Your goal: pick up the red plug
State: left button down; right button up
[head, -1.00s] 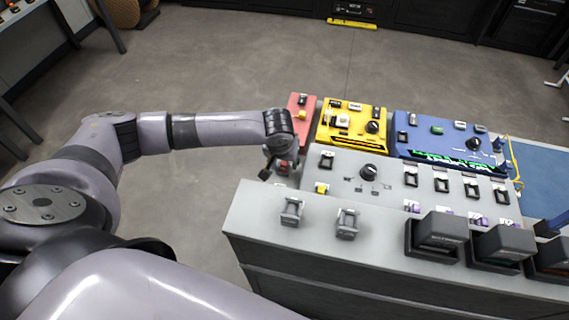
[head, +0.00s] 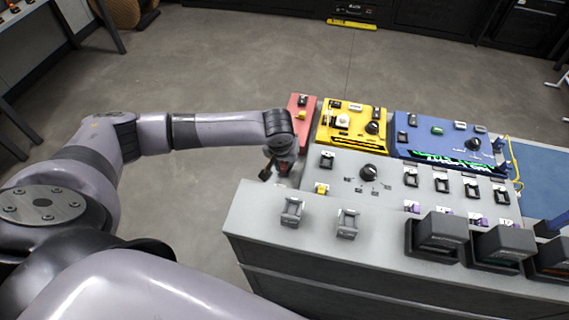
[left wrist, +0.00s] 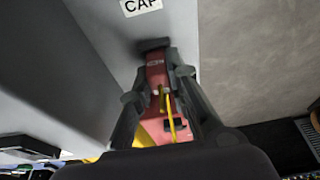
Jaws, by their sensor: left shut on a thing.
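The red plug (left wrist: 156,70) sits between the two fingers of my left gripper (left wrist: 160,80) in the left wrist view, with a dark block at its far end. A thin yellow strand (left wrist: 169,115) shows just below it, between the fingers. In the head view my left gripper (head: 279,168) is at the left edge of the console, shut on the red plug, of which only a small reddish part (head: 285,167) shows. The gripper hides most of it. My right gripper is not in view.
The grey console (head: 320,208) carries switches, a knob and dark boxes. Behind it are a red panel (head: 295,101), a yellow panel (head: 378,112) and a blue panel (head: 460,133). A label reading "CAP" (left wrist: 141,6) shows in the wrist view.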

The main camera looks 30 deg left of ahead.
pick_arm(q)
jog(key=shift+r, duration=0.1)
notch_tip(320, 180, up, 20)
jog(key=b, duration=0.1)
dwell(0.4)
jog(key=c, duration=2.1)
grip_release()
jog(key=shift+c, duration=0.2)
grip_shut()
